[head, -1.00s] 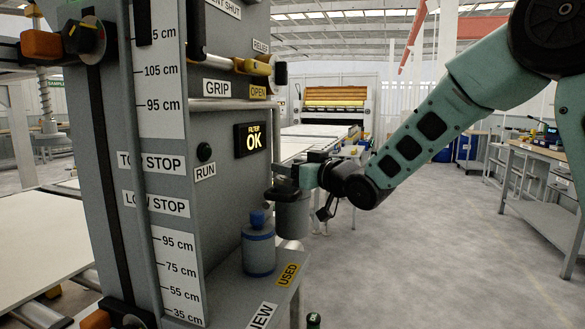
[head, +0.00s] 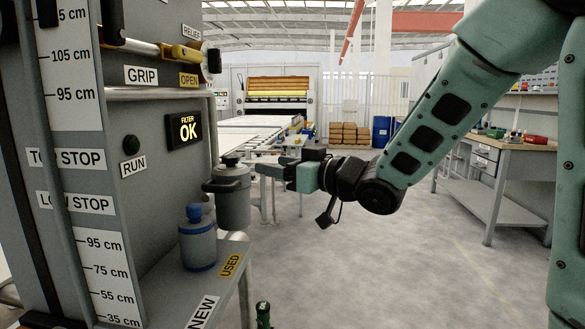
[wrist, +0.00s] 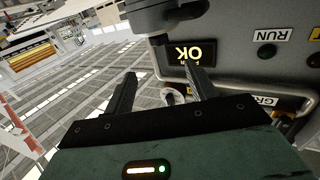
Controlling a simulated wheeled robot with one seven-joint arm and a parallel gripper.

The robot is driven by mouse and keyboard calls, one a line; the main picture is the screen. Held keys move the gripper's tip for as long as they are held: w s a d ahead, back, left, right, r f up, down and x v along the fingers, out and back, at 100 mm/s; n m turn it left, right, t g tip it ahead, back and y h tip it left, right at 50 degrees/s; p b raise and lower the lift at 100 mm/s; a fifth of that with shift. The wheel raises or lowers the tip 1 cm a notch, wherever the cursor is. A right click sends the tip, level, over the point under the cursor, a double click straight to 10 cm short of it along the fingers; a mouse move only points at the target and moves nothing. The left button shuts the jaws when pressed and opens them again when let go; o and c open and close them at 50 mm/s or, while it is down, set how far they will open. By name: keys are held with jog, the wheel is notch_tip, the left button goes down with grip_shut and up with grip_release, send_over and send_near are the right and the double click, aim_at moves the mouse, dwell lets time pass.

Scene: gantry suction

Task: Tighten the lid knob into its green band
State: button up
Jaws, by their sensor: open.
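In the head view a grey canister (head: 232,208) with a dark lid hangs at the right side of the grey machine column. A dark lid knob (head: 231,159) sits on top of it. I cannot make out a green band or the knob's exact turn. My gripper (head: 270,168) is just right of the lid, at about its height, apparently clear of it. In the wrist view my gripper (wrist: 161,75) has its two fingers spread, with nothing held between them. A dark rounded part (wrist: 170,15), probably the canister or lid, is beyond the fingertips at the top.
A second canister with a blue knob (head: 197,247) stands on the shelf marked USED (head: 230,265) and NEW. A lit display (head: 184,131) reads "FILTER OK". A GRIP handle bar (head: 150,93) sticks out above. Floor to the right is free; a workbench (head: 500,160) stands beyond.

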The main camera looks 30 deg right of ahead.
aim_at(236, 159)
jog(key=shift+v, duration=1.6)
jog(key=p+x, duration=1.6)
jog(key=p, duration=0.8)
jog(key=shift+f, duration=0.2)
jog(key=shift+w+a+f, duration=0.1)
jog(key=shift+w+a, duration=0.2)
jog(key=shift+w, duration=0.3)
